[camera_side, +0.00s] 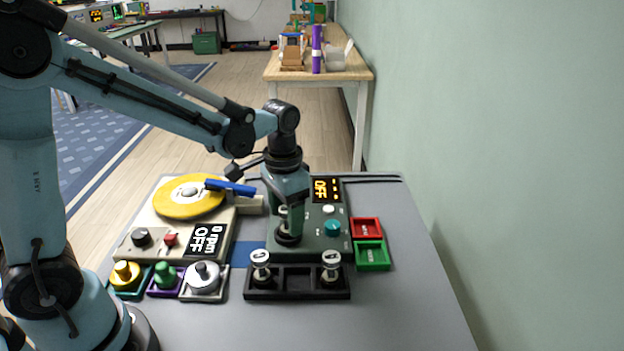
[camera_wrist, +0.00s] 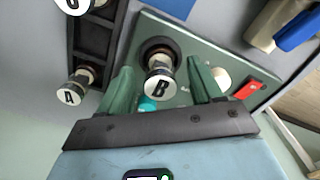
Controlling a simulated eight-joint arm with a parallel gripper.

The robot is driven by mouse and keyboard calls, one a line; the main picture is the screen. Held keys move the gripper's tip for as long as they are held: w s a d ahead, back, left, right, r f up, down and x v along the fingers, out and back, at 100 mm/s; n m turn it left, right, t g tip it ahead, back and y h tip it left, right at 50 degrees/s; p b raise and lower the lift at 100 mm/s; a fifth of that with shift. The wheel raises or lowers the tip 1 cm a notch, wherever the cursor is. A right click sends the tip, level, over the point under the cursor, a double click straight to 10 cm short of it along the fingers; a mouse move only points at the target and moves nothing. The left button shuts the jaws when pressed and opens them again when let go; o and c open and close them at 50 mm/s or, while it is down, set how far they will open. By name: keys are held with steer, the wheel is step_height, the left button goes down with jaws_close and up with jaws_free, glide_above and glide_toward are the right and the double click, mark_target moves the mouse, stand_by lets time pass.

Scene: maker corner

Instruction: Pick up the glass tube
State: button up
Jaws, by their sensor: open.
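A small glass tube (camera_wrist: 160,76) with a white cap marked B stands in a round dark socket on the green device (camera_side: 310,248). My gripper (camera_side: 288,228) points down over that socket. In the wrist view my gripper (camera_wrist: 160,68) is open, with one green finger on each side of tube B. I cannot tell whether either finger touches it. Two more white-capped tubes stand in the black rack in front, a left one (camera_side: 261,268) and a right one (camera_side: 331,268). The wrist view shows one capped A (camera_wrist: 75,85) and another (camera_wrist: 72,6) cut by the top edge.
The black rack (camera_side: 296,294) lies close in front of the device, with empty slots between its tubes. A red bin (camera_side: 366,229) and green bin (camera_side: 371,256) stand to the right. A turntable-like machine with a yellow disc (camera_side: 190,197) stands left. The table's front right is bare.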

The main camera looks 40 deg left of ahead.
steer(key=shift+f, duration=0.8)
steer(key=c, duration=1.1)
steer(key=shift+r, duration=0.15)
steer(key=shift+c, duration=0.2)
